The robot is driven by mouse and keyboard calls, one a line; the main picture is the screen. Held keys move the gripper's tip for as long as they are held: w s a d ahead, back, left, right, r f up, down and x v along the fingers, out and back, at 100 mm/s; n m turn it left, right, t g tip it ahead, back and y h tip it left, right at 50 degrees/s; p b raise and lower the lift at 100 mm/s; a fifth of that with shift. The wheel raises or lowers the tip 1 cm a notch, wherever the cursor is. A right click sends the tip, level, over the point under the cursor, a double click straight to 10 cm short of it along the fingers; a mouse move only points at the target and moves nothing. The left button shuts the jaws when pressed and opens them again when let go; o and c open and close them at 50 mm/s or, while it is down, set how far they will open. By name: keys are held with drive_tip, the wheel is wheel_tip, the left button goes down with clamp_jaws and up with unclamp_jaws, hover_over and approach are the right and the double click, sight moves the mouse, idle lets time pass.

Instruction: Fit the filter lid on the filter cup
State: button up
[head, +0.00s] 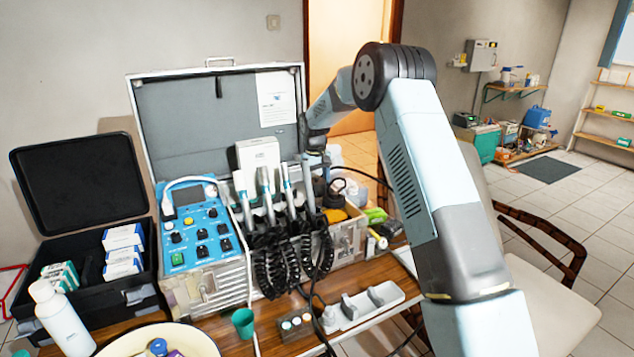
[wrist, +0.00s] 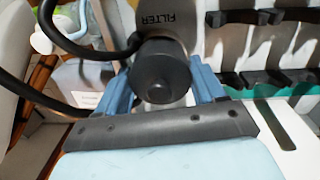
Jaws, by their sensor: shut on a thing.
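My gripper (wrist: 162,88) is shut on the filter lid (wrist: 160,72), a dark grey round piece with a small knob, seen between its blue fingers in the wrist view. Just beyond the lid is a grey surface marked FILTER (wrist: 168,20), upside down in this view.
Black hoses (wrist: 60,35) run close by on the left in the wrist view. Handpieces with coiled cords (head: 275,225) and a white box (head: 258,160) stand left of my gripper in the head view. A blue control panel (head: 195,225) is further left.

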drive_tip(key=o, duration=1.1)
drive_tip(key=shift+r, duration=0.1)
drive_tip(key=r, duration=1.3)
drive_tip(key=shift+s+a+r, duration=0.1)
drive_tip(key=shift+a+r, duration=0.1)
drive_tip(key=shift+a, duration=0.05)
